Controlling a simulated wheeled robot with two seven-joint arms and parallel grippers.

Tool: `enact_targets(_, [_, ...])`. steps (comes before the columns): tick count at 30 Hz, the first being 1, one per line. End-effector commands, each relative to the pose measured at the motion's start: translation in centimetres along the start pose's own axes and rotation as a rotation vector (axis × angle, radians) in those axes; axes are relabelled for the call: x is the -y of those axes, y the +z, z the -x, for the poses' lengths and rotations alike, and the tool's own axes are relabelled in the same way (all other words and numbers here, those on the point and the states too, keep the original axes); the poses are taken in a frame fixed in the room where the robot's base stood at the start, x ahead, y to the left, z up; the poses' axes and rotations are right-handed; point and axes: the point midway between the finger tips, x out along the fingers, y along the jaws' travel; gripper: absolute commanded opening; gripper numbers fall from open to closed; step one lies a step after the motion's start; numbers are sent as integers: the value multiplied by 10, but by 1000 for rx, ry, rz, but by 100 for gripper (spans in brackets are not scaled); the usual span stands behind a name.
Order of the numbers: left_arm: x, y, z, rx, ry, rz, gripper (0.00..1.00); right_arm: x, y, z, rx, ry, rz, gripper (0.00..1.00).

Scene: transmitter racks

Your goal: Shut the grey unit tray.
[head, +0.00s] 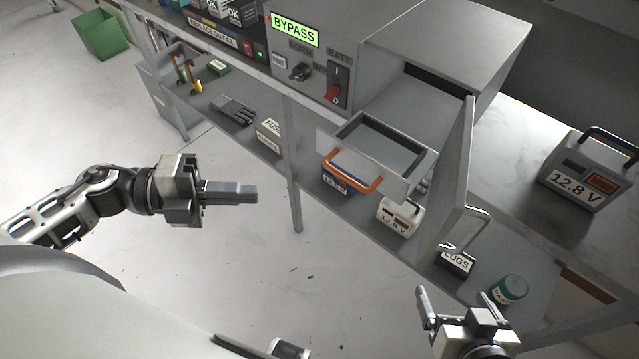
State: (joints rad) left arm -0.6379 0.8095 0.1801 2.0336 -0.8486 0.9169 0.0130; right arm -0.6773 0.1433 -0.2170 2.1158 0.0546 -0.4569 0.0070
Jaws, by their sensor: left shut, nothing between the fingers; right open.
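The grey unit (428,42) has a lit BYPASS display and switches on its front. Its grey tray (411,186) is pulled out from the opening, and its visible inside looks empty. An orange handle (352,180) shows at the tray's front; I cannot tell whether it belongs to the tray or to the blue box (338,182) below. The unit's door (452,175) stands open to the right of the tray. My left gripper (248,192) is shut and empty, left of the tray and apart from it. My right gripper (457,300) is open and empty, below the door.
A white 12.8 V battery (399,216), a LUGS box (455,260) and a teal can (509,289) stand on the lower shelf. A grey 12.8 V battery (583,172) stands on the bench at right. A bench leg (293,165) stands right of my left gripper.

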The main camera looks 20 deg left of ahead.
Motion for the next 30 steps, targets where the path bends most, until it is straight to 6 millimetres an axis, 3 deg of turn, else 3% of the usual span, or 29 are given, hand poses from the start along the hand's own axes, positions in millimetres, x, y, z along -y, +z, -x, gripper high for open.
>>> enact_targets(15, [4, 5, -99, 4, -9, -1, 0, -1, -3, 5, 13, 7, 12, 90])
enact_targets(21, [3, 23, -116, 5, -8, 2, 0, -1, -3, 4, 14, 8, 15, 90])
enact_targets(30, [2, 29, -122, 3, -5, 4, 0, -2, -3, 4, 14, 8, 20, 90])
